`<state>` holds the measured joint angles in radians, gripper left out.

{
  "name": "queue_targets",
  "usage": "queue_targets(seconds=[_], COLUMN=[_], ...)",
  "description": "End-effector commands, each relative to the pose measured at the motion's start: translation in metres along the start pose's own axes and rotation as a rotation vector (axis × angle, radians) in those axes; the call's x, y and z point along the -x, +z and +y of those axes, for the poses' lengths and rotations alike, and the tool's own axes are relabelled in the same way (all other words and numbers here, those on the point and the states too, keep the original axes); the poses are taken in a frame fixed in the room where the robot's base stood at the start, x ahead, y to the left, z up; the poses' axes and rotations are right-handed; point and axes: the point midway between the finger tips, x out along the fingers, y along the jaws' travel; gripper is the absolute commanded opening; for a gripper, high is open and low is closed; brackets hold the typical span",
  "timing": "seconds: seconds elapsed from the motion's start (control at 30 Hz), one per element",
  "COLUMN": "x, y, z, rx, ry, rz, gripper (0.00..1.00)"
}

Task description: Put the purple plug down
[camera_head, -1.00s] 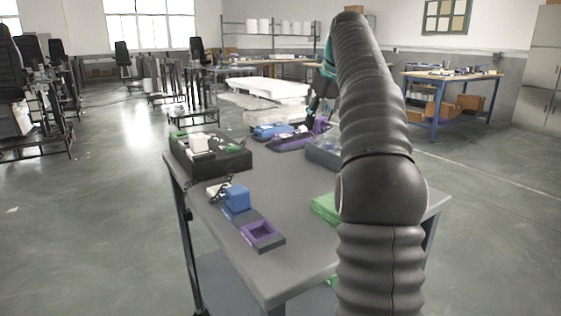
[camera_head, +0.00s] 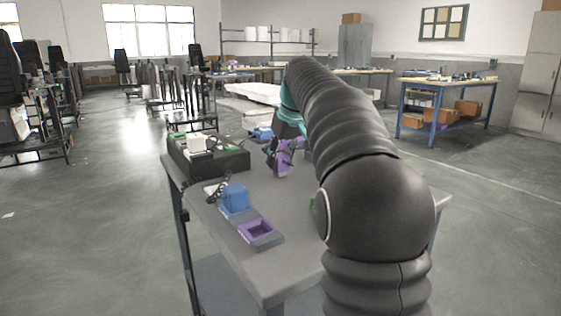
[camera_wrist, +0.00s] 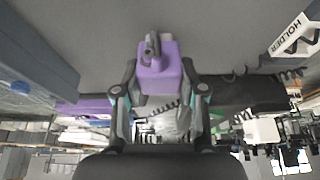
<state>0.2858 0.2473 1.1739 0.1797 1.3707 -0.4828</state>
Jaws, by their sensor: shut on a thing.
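The purple plug (camera_wrist: 158,79) is between the two fingers of my gripper (camera_wrist: 159,68) in the wrist view, with a grey metal part at its end. My gripper is shut on it. In the head view the purple plug (camera_head: 283,163) shows below my gripper, over the table (camera_head: 277,203) right of the black box; a gap to the tabletop is hard to judge. A grey block with a purple square recess (camera_head: 258,231) lies at the table's front left, with no plug visible in it.
A blue block (camera_head: 234,197) with a dark cord stands behind the recessed block. A black box (camera_head: 222,163) with white and green items is at the back left. A label reading "HOLDER" (camera_wrist: 288,36) shows in the wrist view. The middle tabletop looks clear.

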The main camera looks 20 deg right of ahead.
Motion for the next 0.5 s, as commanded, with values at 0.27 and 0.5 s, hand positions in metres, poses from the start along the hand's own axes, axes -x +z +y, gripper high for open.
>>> queue_targets(seconds=[0.27, 0.5], x=[-0.0023, -0.005], y=[0.0013, 0.0023], z=[0.0, 0.0], rx=[0.0, 0.0], ry=[0.0, 0.0], rz=[0.001, 0.0], gripper=[0.1, 0.58])
